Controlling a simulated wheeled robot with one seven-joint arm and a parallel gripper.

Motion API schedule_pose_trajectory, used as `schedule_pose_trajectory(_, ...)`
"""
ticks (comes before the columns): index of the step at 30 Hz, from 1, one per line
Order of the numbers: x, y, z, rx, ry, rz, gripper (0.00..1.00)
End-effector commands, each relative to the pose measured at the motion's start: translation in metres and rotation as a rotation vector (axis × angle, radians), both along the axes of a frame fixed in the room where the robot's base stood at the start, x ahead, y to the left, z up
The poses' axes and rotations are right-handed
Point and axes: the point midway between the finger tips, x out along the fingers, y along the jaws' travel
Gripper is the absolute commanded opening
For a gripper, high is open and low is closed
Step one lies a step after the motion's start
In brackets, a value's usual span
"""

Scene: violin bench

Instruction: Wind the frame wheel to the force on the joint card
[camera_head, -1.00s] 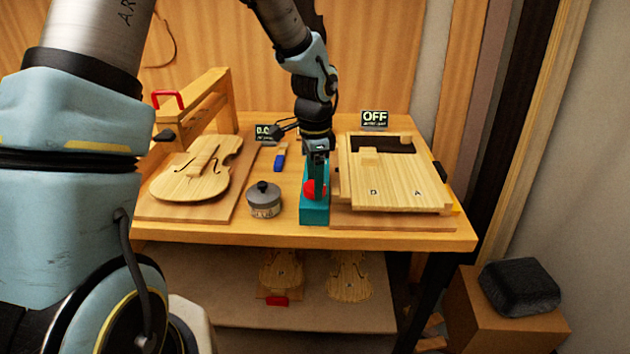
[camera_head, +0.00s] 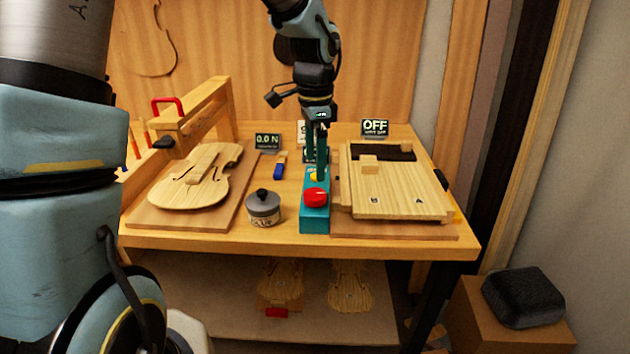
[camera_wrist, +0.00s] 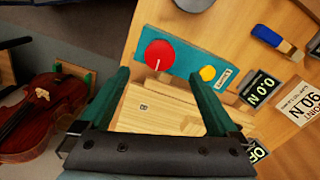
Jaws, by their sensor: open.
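The wooden frame (camera_head: 205,105) stands over the violin body at the left. A black knob (camera_head: 164,141) on its near end may be the wheel; I cannot tell. A force readout (camera_head: 267,141) shows 0.0 N, also in the wrist view (camera_wrist: 257,90). A white card (camera_wrist: 303,100), tilted in the wrist view, seems to read 90 N; it is mostly hidden in the head view. My gripper (camera_head: 317,178) is open and empty, pointing down over the teal box (camera_head: 313,218). In the wrist view its fingers (camera_wrist: 160,76) are apart.
The teal box bears a red knob (camera_head: 315,197) and a yellow button (camera_wrist: 207,74). Right is a wooden jig (camera_head: 395,190) with an OFF sign (camera_head: 374,128). A violin (camera_wrist: 40,110) shows in the wrist view.

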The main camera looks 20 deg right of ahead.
Motion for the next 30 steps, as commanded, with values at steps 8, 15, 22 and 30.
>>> schedule_pose_trajectory(8, 0.000, 0.000, 0.028, 0.001, 0.000, 0.000, 0.96)
schedule_pose_trajectory(15, 0.000, 0.000, 0.030, 0.001, 0.001, 0.000, 0.96)
schedule_pose_trajectory(22, 0.000, 0.000, 0.029, 0.001, 0.001, 0.000, 0.96)
schedule_pose_trajectory(30, 0.000, 0.000, 0.029, 0.001, 0.001, 0.000, 0.96)
